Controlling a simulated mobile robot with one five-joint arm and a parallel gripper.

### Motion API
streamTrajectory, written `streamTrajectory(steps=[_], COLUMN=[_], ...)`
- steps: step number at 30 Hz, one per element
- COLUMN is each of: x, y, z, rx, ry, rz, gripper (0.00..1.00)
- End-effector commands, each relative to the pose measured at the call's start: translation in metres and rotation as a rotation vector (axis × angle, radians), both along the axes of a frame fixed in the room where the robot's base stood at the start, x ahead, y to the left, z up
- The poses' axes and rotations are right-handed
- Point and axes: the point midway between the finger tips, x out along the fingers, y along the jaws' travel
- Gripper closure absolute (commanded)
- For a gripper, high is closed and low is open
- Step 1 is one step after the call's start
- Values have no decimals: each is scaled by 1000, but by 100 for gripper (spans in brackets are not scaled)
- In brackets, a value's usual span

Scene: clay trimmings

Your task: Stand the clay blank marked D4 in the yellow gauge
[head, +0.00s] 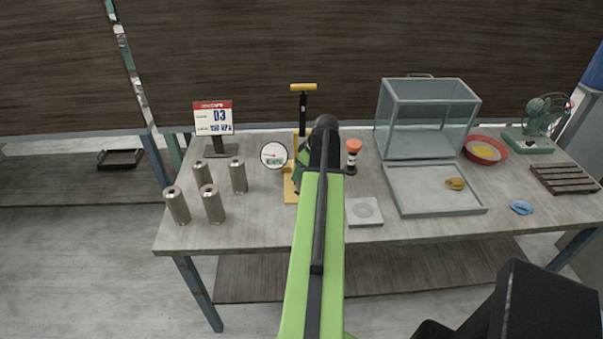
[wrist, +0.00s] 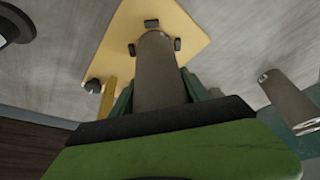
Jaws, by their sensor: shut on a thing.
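My gripper (wrist: 160,92) is shut on a grey-brown cylindrical clay blank (wrist: 156,65). The blank's far end lies between three dark pegs on the yellow gauge's plate (wrist: 185,22). I cannot tell whether it touches the plate, and no mark on it is readable. In the head view, the yellow gauge (head: 290,192) stands mid-table with a round white dial (head: 274,155); my arm hides the held blank and part of the gauge. Several similar blanks (head: 212,204) stand upright at the left, their marks unreadable. One blank (wrist: 287,95) shows at right in the wrist view.
Right of my arm are a white square plate (head: 355,219), an orange-topped item (head: 354,147), a clear case (head: 428,115), a tray (head: 440,211) and a red bowl (head: 470,151).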

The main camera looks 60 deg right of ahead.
Motion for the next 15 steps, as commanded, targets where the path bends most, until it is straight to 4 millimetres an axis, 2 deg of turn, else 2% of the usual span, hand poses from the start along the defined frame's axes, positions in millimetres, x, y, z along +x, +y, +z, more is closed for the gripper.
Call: streamTrajectory(steps=[2,3,8,15], x=[0,0,0,1], y=[0,0,0,0], z=[-3,-4,-2,-3], rx=[0,0,0,0], ry=[-1,0,0,0], rz=[0,0,1,1], gripper=[100,45,24,24])
